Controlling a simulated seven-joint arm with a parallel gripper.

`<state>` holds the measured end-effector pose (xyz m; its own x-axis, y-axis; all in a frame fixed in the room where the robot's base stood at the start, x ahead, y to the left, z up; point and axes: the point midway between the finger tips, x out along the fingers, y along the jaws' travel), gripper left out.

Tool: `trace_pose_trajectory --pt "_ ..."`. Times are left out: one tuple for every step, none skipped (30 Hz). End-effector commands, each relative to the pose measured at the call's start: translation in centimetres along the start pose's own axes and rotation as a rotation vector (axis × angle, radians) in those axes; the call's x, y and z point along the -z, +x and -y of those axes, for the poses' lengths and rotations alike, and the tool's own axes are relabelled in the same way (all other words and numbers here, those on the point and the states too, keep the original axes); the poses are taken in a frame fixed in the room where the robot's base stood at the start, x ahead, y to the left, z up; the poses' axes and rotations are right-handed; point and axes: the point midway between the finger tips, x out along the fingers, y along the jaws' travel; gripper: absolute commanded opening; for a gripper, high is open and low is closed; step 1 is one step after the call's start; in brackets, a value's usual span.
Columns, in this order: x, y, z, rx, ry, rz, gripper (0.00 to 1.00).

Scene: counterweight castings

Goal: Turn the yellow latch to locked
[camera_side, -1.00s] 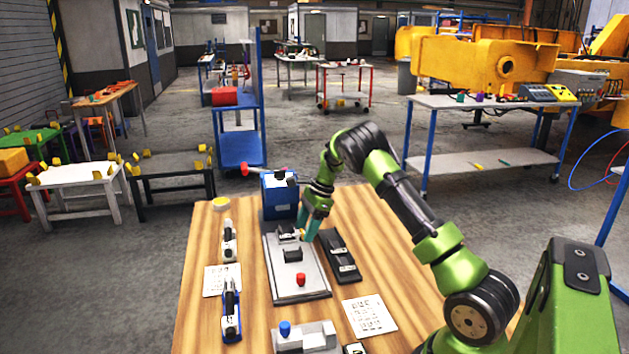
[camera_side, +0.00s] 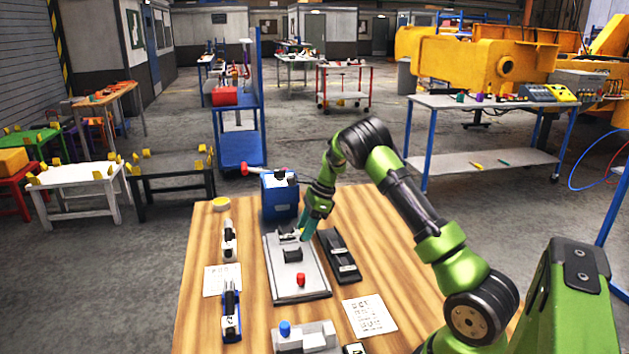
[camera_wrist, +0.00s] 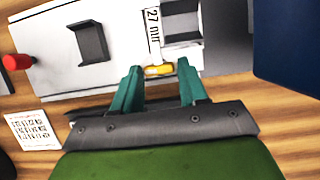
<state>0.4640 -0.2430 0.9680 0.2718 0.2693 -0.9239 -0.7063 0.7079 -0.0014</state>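The yellow latch (camera_wrist: 158,71) is a small bar on the light grey fixture plate, beside the printed "27 mm" label. In the wrist view it lies between the teal fingertips of my gripper (camera_wrist: 158,68), with a visible gap on each side. My gripper is open, with nothing clamped. In the side view my gripper (camera_side: 304,235) is low at the far right part of the fixture plate (camera_side: 312,283), and a bit of yellow shows by the fingers. Whether the fingertips touch the plate is unclear.
A dark bracket (camera_wrist: 88,42) and a red knob (camera_wrist: 17,62) stand on the plate. A grey block (camera_wrist: 181,22) sits just beyond the latch. A blue box (camera_side: 280,196) stands behind, and a black rail fixture (camera_side: 339,257) lies close on the right.

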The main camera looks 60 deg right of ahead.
Motion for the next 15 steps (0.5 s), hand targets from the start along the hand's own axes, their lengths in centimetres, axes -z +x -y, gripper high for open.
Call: trace_pose_trajectory --pt "0.01 -0.02 0.01 0.000 0.000 0.000 0.51" --pt "0.02 -0.01 0.01 0.000 0.000 0.000 0.56" --pt "0.02 0.00 0.00 0.000 0.000 0.000 0.62" --pt "0.02 0.00 0.00 0.000 0.000 0.000 0.62" --pt "0.02 0.01 0.00 0.000 0.000 0.000 0.62" --pt "0.03 0.02 -0.01 -0.001 0.000 0.000 0.62" --pt "0.03 0.03 -0.01 -0.001 0.000 0.000 0.62" --pt "0.03 0.04 -0.02 -0.001 0.000 0.000 0.62" --pt "0.03 0.04 -0.02 -0.001 0.000 0.000 0.62" --pt "0.03 0.04 -0.02 -0.001 0.000 0.000 0.62" --pt "0.03 0.02 -0.02 -0.001 0.000 0.000 0.62" --pt "0.03 -0.08 -0.01 -0.001 0.000 0.000 0.62" --pt "0.02 -0.23 0.00 0.000 -0.001 0.000 0.62" --pt "0.02 -0.44 0.02 0.000 -0.001 0.000 0.62" --pt "0.01 -0.83 0.04 0.001 -0.001 0.001 0.62"
